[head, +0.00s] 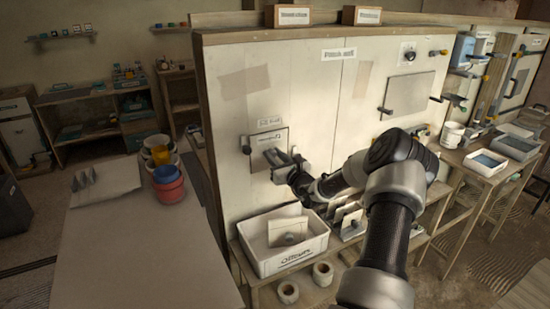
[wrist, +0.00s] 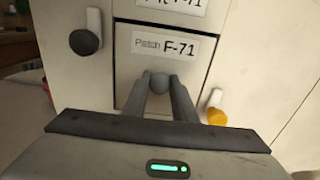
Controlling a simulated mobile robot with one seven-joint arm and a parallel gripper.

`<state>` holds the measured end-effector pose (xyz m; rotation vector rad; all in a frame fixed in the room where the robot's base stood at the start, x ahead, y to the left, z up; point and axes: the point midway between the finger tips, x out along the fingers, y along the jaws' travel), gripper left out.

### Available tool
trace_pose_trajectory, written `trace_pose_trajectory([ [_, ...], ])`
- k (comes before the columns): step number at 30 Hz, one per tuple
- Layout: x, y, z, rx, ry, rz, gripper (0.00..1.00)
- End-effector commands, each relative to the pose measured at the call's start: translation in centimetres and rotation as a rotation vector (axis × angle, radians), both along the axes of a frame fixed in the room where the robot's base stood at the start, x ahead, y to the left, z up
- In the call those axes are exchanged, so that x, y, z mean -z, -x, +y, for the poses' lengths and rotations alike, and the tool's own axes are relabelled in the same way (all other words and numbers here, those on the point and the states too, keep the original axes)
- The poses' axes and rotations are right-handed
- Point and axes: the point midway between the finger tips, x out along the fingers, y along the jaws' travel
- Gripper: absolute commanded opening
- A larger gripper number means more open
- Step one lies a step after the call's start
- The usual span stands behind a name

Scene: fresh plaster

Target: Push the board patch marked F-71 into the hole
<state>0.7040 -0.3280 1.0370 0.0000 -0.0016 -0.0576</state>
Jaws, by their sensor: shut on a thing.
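The board patch marked "Patch F-71" (wrist: 190,45) is a pale square panel with a dark outline, at the wall opening under a label (wrist: 178,5) that ends in F-71. In the head view the patch (head: 267,136) shows on the left part of the wall panel. My gripper (wrist: 160,84) is shut on the round grey knob (wrist: 160,82) at the middle of the patch. I cannot tell how deep the patch sits in the hole. In the head view my gripper (head: 278,159) covers the patch's lower part.
A dark-knobbed turn catch (wrist: 86,41) is left of the patch, and a yellow-knobbed one (wrist: 216,114) is at its lower right. A white crate (head: 283,262) with a panel inside stands below. Stacked buckets (head: 168,190) stand on the table at left.

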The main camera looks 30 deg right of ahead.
Motion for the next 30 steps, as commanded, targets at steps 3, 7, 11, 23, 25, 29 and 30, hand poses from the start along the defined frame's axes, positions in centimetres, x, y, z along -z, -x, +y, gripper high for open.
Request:
trace_pose_trajectory([
  [3, -0.11, -0.03, 0.00, 0.000, 0.000, -0.002, 0.05],
  [7, -0.11, -0.02, 0.00, 0.000, 0.000, -0.002, 0.05],
  [11, -0.11, -0.02, 0.01, 0.000, 0.000, -0.002, 0.05],
  [23, -0.11, -0.19, -0.01, 0.000, 0.001, -0.002, 0.05],
  [25, -0.12, -0.18, -0.02, 0.000, 0.001, -0.002, 0.35],
  [29, -0.08, -0.17, -0.02, 0.000, 0.000, -0.001, 0.46],
  [30, -0.07, -0.17, -0.02, 0.000, 0.000, -0.001, 0.46],
])
